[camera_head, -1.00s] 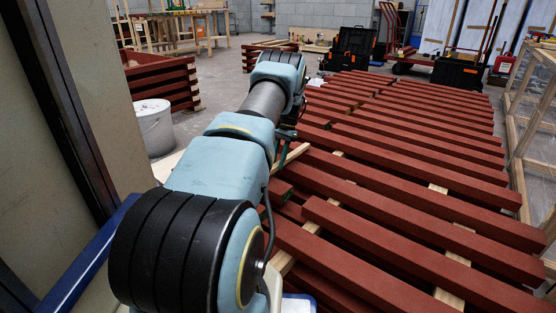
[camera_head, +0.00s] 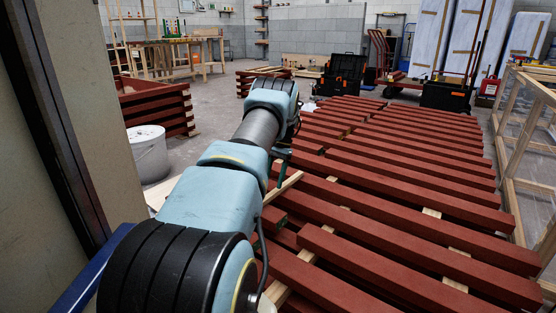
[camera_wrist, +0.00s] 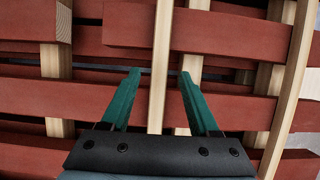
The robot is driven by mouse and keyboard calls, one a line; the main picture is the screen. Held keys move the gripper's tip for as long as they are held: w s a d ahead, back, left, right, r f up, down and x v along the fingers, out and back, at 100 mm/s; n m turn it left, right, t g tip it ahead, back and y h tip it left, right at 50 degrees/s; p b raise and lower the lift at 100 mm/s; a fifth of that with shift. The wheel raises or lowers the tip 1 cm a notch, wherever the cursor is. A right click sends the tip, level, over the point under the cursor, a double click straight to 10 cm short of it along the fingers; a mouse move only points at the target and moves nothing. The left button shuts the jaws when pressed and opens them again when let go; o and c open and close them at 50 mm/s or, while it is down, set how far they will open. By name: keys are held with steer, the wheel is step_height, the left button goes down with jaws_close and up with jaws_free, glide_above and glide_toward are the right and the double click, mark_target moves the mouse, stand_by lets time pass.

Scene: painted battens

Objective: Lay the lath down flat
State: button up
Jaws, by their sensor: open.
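A thin pale wooden lath (camera_wrist: 160,60) crosses the red battens in the wrist view. It runs from the top edge down between my fingers to the gripper's body. I cannot tell whether it lies flat or is tilted. A pale strip (camera_head: 285,187) beside my arm in the head view looks like the same lath. My gripper (camera_wrist: 160,73) is open, with one green finger on each side of the lath and a gap to both. In the head view my arm hides most of the gripper; only a bit of green shows.
Stacked red battens (camera_head: 390,185) with pale spacers fill the middle and right. A white bucket (camera_head: 148,155) stands left of my arm, with another batten stack (camera_head: 155,105) behind it. A wooden frame (camera_head: 530,140) stands at right. Black toolboxes (camera_head: 345,73) are farther back.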

steer(key=p+v, duration=0.2)
steer(key=v, duration=0.7)
step_height(320, 180, up, 7)
steer(key=n+t+h, duration=0.1)
steer(key=n, duration=0.1)
glide_above(277, 191)
steer(key=s+a+r+n+t+h, duration=0.1)
steer(key=s+r+t, duration=0.1)
steer(key=s, duration=1.5)
steer(key=s+r+n+t, duration=0.2)
steer(key=s, duration=1.6)
steer(key=shift+s+a+r+n+h, duration=0.3)
steer(key=shift+a+h, duration=0.05)
steer(key=shift+h, duration=0.05)
step_height(277, 191, up, 39)
steer(key=p, duration=3.9)
